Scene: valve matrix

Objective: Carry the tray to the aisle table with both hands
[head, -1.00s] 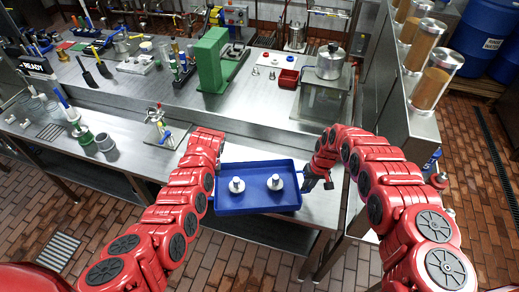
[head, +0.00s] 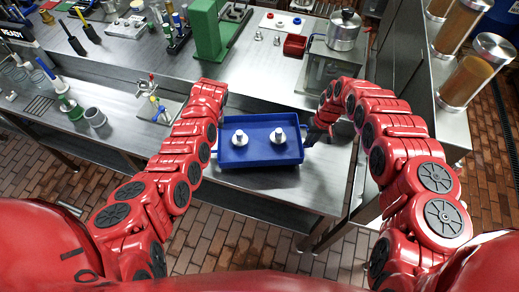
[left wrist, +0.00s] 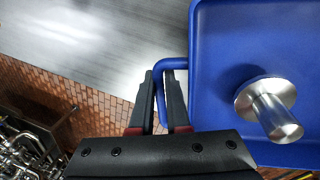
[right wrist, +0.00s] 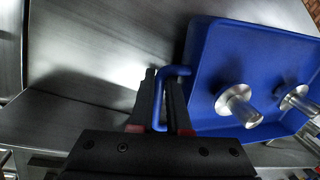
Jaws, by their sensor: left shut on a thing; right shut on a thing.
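The blue tray (head: 262,160) is held level between my two arms in the head view, over the front edge of the lower steel bench. Two silver flanged metal parts (head: 240,139) and (head: 278,137) stand upright in it. My left gripper (left wrist: 162,88) is shut on the tray's left handle, a blue loop (left wrist: 172,62). My right gripper (right wrist: 165,85) is shut on the handle at the other end (right wrist: 178,70). In the head view my right gripper (head: 312,138) shows partly at the tray's right end; the left fingers are hidden behind the arm.
The lower steel bench (head: 290,190) lies beneath the tray. Behind it a raised counter carries a green stand (head: 208,30), a red bin (head: 295,45) and a metal pot (head: 343,30). Grey cups (head: 95,117) stand at left. Brick floor (head: 210,235) is open in front.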

